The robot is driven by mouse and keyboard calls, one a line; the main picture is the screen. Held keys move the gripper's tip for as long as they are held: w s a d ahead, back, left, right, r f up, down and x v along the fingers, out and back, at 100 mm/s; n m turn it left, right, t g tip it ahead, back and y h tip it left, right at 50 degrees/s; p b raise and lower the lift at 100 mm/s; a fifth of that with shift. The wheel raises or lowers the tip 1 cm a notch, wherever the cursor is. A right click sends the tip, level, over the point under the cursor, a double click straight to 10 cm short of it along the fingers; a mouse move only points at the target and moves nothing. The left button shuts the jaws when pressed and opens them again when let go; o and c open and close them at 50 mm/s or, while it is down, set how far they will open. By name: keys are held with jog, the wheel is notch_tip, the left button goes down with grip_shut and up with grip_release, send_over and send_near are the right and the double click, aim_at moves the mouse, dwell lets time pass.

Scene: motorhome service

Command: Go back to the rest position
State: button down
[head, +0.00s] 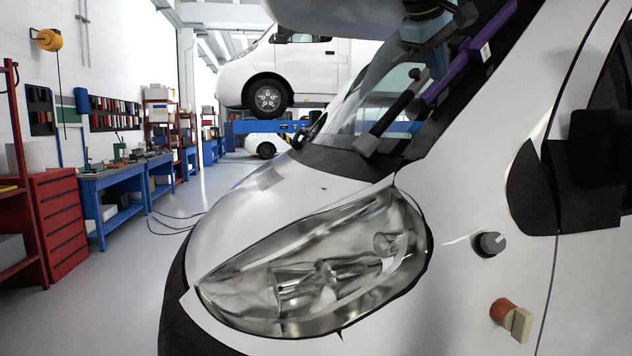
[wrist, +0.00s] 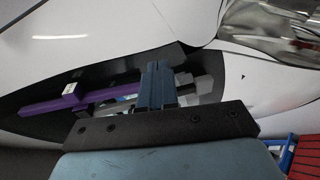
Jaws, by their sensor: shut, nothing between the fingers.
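My gripper (head: 437,62) shows in the head view at the top, in front of the windscreen of the white motorhome (head: 490,155). In the wrist view its blue fingers (wrist: 158,75) are shut together with nothing held. A purple bar (head: 468,58) with a small white label lies along the windscreen, just right of my gripper in the head view. The bar also shows in the wrist view (wrist: 95,98), left of the fingers. Whether the fingers touch anything cannot be told.
A dark wiper arm (head: 388,115) lies at the windscreen base. The large headlight (head: 320,275), a black knob (head: 489,244), an orange-and-beige fitting (head: 511,318) and the dark mirror (head: 590,150) are close by.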

jog(key=s+f+m+y, duration=0.1)
jog(key=s+f, duration=0.5)
jog(key=f, duration=0.6)
jog(key=s+f+m+g+y, duration=0.1)
jog(key=s+f+m+y, duration=0.1)
jog(key=s+f, duration=0.5)
jog(key=s+f+m+y, duration=0.2)
jog(key=s+f, duration=0.4)
jog(key=f, duration=1.1)
jog(key=shift+s+d+f+g, duration=0.15)
jog(key=shift+d+g, duration=0.15)
jog(key=shift+d, duration=0.1)
